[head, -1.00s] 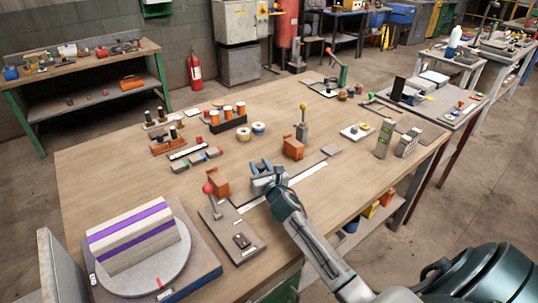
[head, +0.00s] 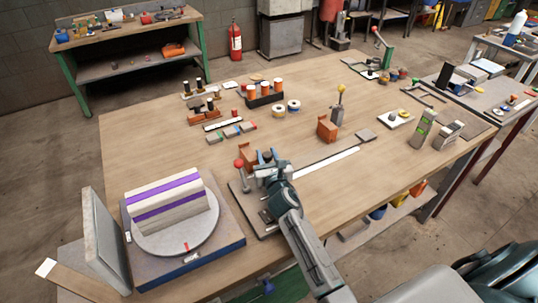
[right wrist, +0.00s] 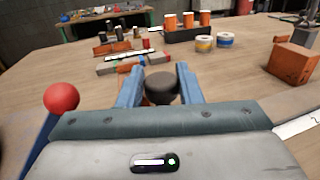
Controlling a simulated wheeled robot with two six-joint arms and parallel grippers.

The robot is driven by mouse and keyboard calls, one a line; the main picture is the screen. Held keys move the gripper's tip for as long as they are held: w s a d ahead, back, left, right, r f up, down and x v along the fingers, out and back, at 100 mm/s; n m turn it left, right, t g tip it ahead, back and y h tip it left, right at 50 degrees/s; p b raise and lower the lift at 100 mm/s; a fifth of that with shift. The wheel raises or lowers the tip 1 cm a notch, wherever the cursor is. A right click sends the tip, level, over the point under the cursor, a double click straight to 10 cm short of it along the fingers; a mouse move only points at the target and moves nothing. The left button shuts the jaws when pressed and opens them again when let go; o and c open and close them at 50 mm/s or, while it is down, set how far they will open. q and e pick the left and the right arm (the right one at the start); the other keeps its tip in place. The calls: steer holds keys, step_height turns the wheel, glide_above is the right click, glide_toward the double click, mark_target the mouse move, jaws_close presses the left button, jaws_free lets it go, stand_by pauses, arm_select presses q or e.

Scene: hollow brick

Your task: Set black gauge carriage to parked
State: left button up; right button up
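In the right wrist view a black round knob (right wrist: 161,87), which looks like the top of the black gauge carriage, stands between my right gripper's blue fingers (right wrist: 160,80). The fingers flank it and look open; I cannot tell whether either one touches it. An orange part shows behind and below the knob. In the head view my right gripper (head: 266,157) is at the left end of the long rail with a white strip (head: 325,163), beside an orange block (head: 247,154). It hides the carriage there. My left gripper is not in view.
A red-ball lever (head: 239,163) stands just left of my right gripper; its ball also shows in the right wrist view (right wrist: 61,98). A second orange block (head: 327,129) and a yellow-ball lever (head: 340,90) stand farther right. A turntable (head: 205,235) carries a purple-striped block at front left.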

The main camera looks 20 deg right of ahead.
steer(key=o, duration=0.4)
steer(key=shift+a, duration=0.15)
steer(key=shift+c, duration=0.2)
steer(key=shift+a, duration=0.15)
steer(key=shift+s, duration=0.15)
steer(key=s, duration=0.3)
steer(key=s+a, duration=0.1)
steer(key=s, duration=0.3)
steer(key=s+a, duration=0.1)
steer(key=s, duration=0.2)
steer(key=shift+s, duration=0.2)
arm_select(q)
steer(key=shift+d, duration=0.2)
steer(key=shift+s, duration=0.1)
